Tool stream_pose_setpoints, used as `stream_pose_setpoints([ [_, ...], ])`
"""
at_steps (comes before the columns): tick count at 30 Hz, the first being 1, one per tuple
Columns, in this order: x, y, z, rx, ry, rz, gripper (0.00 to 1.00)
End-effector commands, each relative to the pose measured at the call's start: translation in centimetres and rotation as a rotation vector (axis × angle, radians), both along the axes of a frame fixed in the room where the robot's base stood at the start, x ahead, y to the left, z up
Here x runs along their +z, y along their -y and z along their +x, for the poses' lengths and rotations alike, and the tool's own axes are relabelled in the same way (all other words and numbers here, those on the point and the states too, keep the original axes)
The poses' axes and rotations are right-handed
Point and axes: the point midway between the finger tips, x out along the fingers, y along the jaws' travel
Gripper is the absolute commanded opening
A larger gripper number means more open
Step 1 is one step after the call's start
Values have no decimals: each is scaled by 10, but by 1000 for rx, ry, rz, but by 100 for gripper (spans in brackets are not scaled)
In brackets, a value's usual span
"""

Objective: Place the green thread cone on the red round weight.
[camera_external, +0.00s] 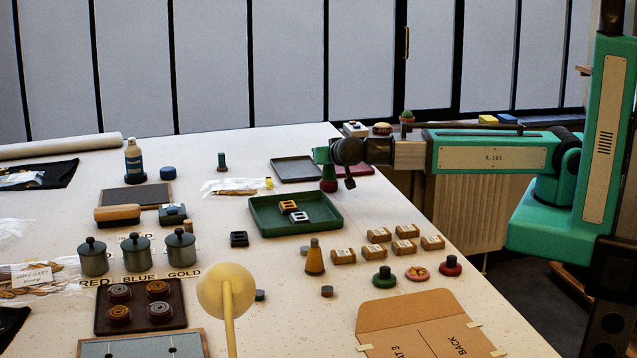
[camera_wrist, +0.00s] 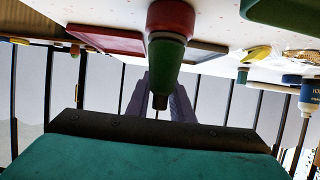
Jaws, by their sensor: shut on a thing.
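My gripper (camera_external: 338,157) is shut on the green thread cone, over the back right of the table. In the wrist view the green thread cone (camera_wrist: 166,62) is tapered, with a wide red end cut off by the top edge. In the external view its red lower end (camera_external: 328,185) hangs below my gripper, at the green tray's far edge; its exact height is hard to tell. The red round weight (camera_external: 450,265), a low disc with a knob, sits near the table's right edge, clear of my gripper. It does not show in the wrist view.
The green tray (camera_external: 262,228) holds small blocks. A red tray (camera_external: 357,171) and a dark tray (camera_external: 297,170) lie behind. Pink (camera_external: 417,274) and green (camera_external: 384,279) weights are left of the red one. Several tan blocks (camera_external: 405,247) stand behind them, an orange cone (camera_external: 315,258) nearby.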

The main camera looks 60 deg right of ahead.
Motion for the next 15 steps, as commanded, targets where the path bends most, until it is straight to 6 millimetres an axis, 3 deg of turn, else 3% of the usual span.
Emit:
stream_pose_setpoints([
  [2, -2, 0, 0, 0, 0, 0, 0],
  [3, -2, 0, 0, 0, 0, 0, 22],
  [6, -1, 0, 0, 0, 0, 0, 39],
  [15, -1, 0, 0, 0, 0, 0, 39],
])
